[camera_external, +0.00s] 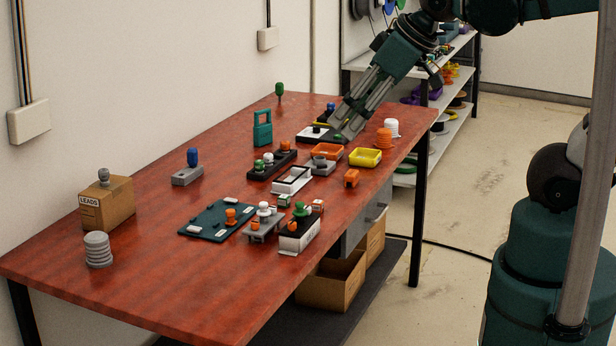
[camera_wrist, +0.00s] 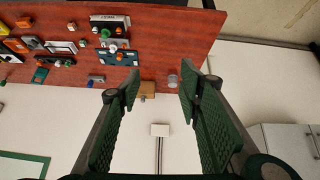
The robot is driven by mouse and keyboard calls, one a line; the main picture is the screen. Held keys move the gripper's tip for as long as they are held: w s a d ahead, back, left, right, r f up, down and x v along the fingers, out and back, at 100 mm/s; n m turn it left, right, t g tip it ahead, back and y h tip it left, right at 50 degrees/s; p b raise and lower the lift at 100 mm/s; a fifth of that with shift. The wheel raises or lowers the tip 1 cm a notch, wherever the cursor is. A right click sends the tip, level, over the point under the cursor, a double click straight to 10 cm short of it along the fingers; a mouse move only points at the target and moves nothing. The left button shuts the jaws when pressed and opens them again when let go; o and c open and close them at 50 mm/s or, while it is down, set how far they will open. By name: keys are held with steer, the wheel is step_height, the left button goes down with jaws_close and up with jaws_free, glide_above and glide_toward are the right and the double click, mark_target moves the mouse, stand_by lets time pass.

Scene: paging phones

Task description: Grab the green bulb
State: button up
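Several green bulb-like pieces show in the external view. One green bulb (camera_external: 300,209) sits on a white-and-black box (camera_external: 298,235) near the table's front edge. A small dark green bulb (camera_external: 279,88) stands upright at the back of the table by the wall. A third green piece (camera_external: 259,166) is on a long black block. I cannot tell which one the task means. My gripper (camera_external: 348,132) is above the far right part of the table, apart from all of them. In the wrist view, its fingers (camera_wrist: 160,92) are spread wide with nothing between them.
A teal board (camera_external: 212,221) and a cardboard box (camera_external: 107,203) are further left. A white cylinder stack (camera_external: 391,128) and orange stack (camera_external: 383,139) stand at the right edge.

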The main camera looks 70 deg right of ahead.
steer(key=w+d+r+n+g+h+b, duration=0.1)
steer(key=w+d+r+n+b, duration=0.1)
steer(key=w+d, duration=0.45)
steer(key=w+d+r+n+g+h+b, duration=0.1)
steer(key=w+d+n+b, duration=0.15)
steer(key=w, duration=0.75)
steer(key=w+d+f+n+g+b, duration=0.2)
steer(key=w+d+f+n+b, duration=0.15)
steer(key=w+d, duration=1.05)
steer(key=w+d+f+n+g+b, duration=0.1)
steer(key=w+d+f+n+b, duration=0.1)
steer(key=w+d+f, duration=0.4)
steer(key=w+d+f+n+g+h+b, duration=0.1)
steer(key=w+d+f+n+b, duration=0.1)
steer(key=w+d+f, duration=0.5)
steer(key=w+d+f+n+g+h+b, duration=0.1)
steer(key=w+d+f+n, duration=0.3)
steer(key=d+f, duration=1.1)
steer(key=w+d+b, duration=0.1)
steer(key=w+d, duration=0.1)
steer(key=shift+w+g, duration=0.3)
steer(key=shift+w, duration=0.05)
steer(key=shift+d, duration=0.1)
steer(key=shift+f, duration=0.1)
